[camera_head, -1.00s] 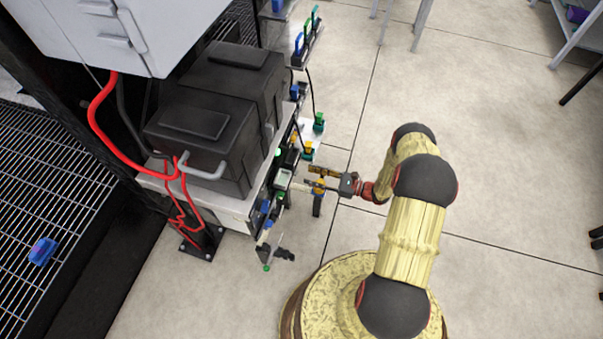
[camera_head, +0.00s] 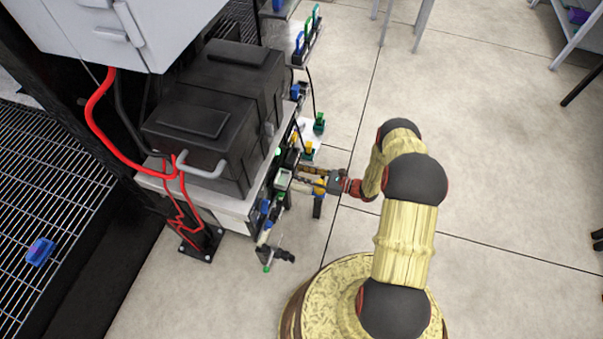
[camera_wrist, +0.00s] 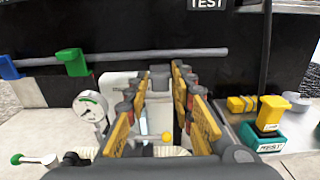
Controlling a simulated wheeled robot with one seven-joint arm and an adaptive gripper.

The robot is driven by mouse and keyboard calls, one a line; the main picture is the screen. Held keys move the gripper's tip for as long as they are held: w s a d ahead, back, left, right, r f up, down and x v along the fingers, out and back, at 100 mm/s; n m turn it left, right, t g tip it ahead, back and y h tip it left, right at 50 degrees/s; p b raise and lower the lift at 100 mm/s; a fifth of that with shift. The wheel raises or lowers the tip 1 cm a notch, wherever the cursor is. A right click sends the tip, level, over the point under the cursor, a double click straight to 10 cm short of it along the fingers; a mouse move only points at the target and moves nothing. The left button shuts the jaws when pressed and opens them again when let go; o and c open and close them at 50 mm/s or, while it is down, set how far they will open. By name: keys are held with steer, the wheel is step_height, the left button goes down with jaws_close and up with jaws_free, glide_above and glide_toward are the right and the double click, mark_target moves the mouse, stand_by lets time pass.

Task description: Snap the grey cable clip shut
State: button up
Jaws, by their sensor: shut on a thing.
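My gripper (camera_head: 308,177) reaches in from the right to the front of the manifold in the head view. In the wrist view, the two yellow fingers of my gripper (camera_wrist: 161,78) point forward at the dark panel and are closed on a small grey part between their tips. This grey part, which looks like the grey cable clip (camera_wrist: 160,72), sits in line with the grey pipe on the panel. The fingers cover its sides, so I cannot tell whether its latch is closed. The clip is too small to make out in the head view.
In the wrist view, a grey pipe (camera_wrist: 205,54) runs across the panel, with a green clamp (camera_wrist: 73,62) on it. A pressure gauge (camera_wrist: 90,108) stands left of my fingers. A yellow and teal connector (camera_wrist: 268,125) stands at right. Open floor (camera_head: 480,180) lies right of the manifold.

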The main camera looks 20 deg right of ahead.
jaws_close()
steer(key=shift+r, duration=0.15)
step_height(320, 180, up, 5)
steer(key=g+h+p, duration=0.6)
steer(key=h+p, duration=0.2)
steer(key=p, duration=0.5)
glide_above(297, 172)
steer(key=shift+s, duration=0.1)
steer(key=shift+h, duration=0.3)
steer(key=shift+o, duration=1.9)
jaws_free()
steer(key=shift+a, duration=0.1)
